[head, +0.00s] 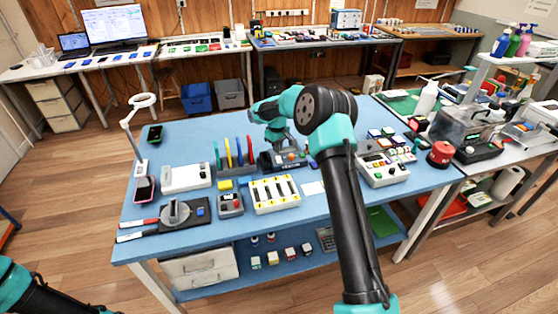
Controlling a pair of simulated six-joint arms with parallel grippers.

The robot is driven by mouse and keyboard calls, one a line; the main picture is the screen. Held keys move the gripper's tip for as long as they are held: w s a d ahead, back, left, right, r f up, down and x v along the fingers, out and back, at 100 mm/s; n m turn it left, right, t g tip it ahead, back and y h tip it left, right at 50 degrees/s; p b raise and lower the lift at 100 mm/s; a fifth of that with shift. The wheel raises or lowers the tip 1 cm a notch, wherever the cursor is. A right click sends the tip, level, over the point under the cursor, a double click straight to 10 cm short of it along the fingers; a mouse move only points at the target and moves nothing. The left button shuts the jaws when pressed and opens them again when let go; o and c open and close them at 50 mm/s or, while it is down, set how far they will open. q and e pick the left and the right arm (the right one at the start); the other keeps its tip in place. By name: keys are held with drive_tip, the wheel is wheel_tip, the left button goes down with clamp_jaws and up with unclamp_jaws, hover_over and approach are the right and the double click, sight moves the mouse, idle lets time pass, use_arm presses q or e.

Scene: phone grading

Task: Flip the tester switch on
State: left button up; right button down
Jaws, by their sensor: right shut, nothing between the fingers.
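A small black box with pale lettering on its front, which looks like the tester (268,161), stands near the middle of the blue table in the head view. Small coloured parts show on its top; the switch is too small to make out, and I cannot tell its position. My right gripper (294,148) is shut and empty, pointing down just over or behind the box. I cannot tell if it touches it. My right arm crosses the table's right half and hides part of it. Of my left arm only a link shows at the lower left; its gripper is out of view.
A rack of coloured upright pieces (229,154) stands left of the box. A white tray with dark slots (274,193) and a grey device with a red button (230,204) lie in front. A control panel (383,168) and a red round object (440,153) are on the right.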

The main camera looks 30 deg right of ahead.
drive_tip(key=shift+f, duration=1.4)
idle(1.5)
wheel_tip(320, 180, up, 7)
idle(1.1)
idle(0.3)
